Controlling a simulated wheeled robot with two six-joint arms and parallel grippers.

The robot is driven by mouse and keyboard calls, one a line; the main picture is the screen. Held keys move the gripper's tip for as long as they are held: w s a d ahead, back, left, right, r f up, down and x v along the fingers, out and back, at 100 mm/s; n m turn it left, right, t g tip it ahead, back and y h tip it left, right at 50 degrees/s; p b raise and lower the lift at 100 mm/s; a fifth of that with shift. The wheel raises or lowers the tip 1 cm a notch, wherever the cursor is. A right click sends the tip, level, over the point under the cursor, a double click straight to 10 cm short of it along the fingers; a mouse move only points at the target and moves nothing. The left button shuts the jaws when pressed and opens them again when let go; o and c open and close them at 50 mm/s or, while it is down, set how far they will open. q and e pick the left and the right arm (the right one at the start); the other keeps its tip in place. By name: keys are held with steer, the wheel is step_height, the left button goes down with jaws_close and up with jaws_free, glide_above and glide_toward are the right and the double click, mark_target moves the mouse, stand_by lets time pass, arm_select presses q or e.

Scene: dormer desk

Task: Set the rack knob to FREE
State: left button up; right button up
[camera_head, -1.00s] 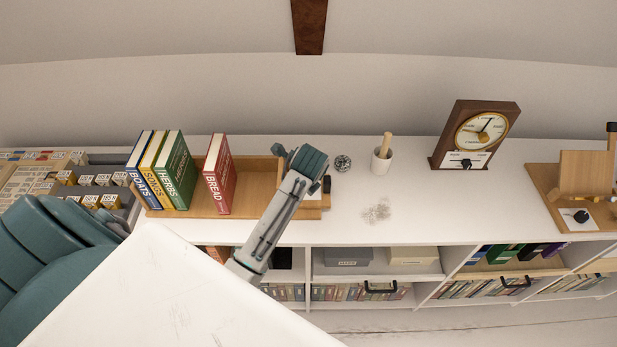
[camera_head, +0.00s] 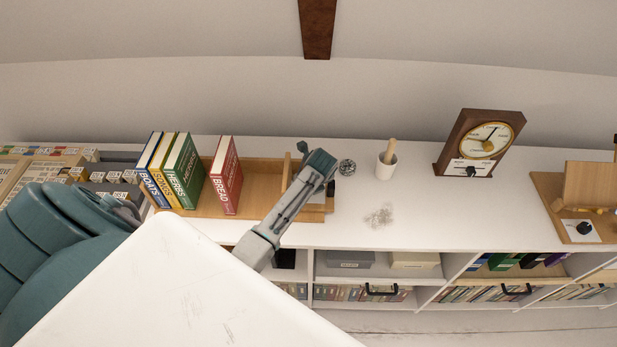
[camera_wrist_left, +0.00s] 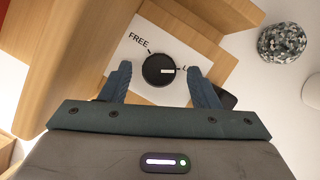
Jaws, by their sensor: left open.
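The wooden book rack (camera_head: 262,186) stands on the white shelf top. Its black round knob (camera_wrist_left: 158,70) shows in the left wrist view on a white plate (camera_wrist_left: 133,50). The word FREE is printed at the knob's upper left, and a partly covered label starting with L is at its right. The knob's white mark points right, toward the L label. My left gripper (camera_wrist_left: 159,75) is open, with one finger on each side of the knob; I cannot tell whether they touch it. In the head view the left gripper (camera_head: 318,168) covers the knob. My right gripper is not in view.
Several books (camera_head: 176,170) stand in the rack. Another wooden stand with a black knob (camera_head: 584,227) is at the far right. The shelf top between is mostly clear.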

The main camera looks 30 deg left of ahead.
arm_select(q)
steer(key=shift+a+f, duration=0.2)
steer(key=shift+f, duration=0.3)
steer(key=shift+w, duration=0.1)
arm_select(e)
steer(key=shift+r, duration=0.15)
arm_select(q)
steer(key=c, duration=1)
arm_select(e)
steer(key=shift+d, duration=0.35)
